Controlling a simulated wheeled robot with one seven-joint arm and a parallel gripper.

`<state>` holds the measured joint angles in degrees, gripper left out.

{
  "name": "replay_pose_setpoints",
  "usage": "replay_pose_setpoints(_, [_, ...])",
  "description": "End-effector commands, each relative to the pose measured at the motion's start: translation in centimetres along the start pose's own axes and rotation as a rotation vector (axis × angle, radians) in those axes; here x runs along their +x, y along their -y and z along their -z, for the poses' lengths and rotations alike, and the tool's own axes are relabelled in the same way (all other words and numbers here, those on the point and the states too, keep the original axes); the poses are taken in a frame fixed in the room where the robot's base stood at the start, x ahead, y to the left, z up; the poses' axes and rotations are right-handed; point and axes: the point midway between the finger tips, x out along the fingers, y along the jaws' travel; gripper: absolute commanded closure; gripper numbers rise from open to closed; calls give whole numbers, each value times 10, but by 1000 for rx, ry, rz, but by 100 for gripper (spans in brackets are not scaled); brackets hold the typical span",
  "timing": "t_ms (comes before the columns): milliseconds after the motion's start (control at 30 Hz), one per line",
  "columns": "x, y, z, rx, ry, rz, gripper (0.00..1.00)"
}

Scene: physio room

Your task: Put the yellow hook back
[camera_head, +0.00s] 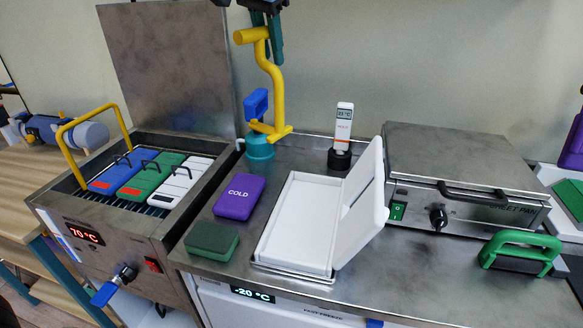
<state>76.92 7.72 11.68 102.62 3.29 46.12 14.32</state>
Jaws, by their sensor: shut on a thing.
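The yellow hook (272,80) hangs from my gripper (268,38) at the top of the head view. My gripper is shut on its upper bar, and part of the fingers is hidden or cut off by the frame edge. The hook's bent shaft runs down to a short crossbar that appears in front of the teal round base (260,150). A blue handle-like part (256,103) shows just left of the shaft, above that base. I cannot tell whether the hook touches the base or the counter.
Left is a hot tank (95,230) reading 70 °C, with blue, green and white packs and a yellow arched bar (70,150). An open white cold bin (300,215), purple COLD pack (239,197), green sponge (211,240), thermometer (343,125) and sheet-pan heater (465,170) crowd the counter.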

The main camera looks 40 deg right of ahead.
Motion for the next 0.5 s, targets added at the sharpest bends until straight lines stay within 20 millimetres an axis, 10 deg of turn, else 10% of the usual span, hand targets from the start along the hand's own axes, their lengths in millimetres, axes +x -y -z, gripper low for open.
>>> replay_pose_setpoints(500, [105, -21, -42, 1, 1, 0, 100])
